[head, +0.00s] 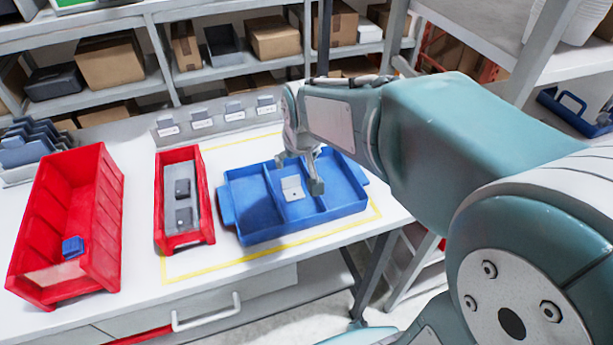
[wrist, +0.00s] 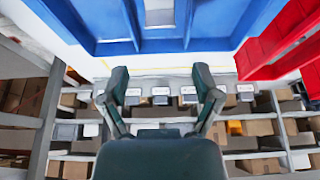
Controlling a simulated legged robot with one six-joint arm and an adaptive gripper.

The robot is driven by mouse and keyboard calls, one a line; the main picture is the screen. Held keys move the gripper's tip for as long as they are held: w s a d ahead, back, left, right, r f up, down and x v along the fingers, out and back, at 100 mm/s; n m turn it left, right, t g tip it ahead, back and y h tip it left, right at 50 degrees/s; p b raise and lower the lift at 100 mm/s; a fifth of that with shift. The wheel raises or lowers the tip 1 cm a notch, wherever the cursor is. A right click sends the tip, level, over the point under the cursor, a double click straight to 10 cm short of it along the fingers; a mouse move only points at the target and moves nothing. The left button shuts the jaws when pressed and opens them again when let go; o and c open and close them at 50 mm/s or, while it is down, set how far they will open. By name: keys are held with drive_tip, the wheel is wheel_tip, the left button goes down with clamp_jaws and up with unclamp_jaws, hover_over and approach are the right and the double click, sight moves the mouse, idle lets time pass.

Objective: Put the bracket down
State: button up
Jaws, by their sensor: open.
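The bracket, a small pale L-shaped piece with a hole (head: 292,188), is in the middle compartment of the blue divided tray (head: 281,232). In the wrist view a pale piece of the bracket (wrist: 160,12) shows at the top edge, with the blue tray (wrist: 160,45) around it. My gripper (head: 299,174) is at the tray, close beside and above the bracket. In the wrist view my gripper (wrist: 160,72) has its two fingers spread wide with nothing between them. Whether a finger touches the bracket cannot be told.
A narrow red bin (head: 206,205) with dark grey parts stands left of the tray, and a larger red bin (head: 40,205) with a blue part (head: 73,247) stands further left. A grey labelled rack (head: 219,105) runs behind. Yellow tape borders the tray area; shelves with boxes stand beyond.

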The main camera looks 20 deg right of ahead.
drive_tip(key=s+r, duration=0.2)
drive_tip(key=s, duration=0.6)
drive_tip(key=s+r+t, duration=0.1)
drive_tip(key=s+r, duration=0.1)
drive_tip(key=s, duration=0.7)
drive_tip(key=shift+s+r, duration=0.25)
drive_tip(key=c, duration=0.3)
drive_tip(key=shift+c, duration=0.2)
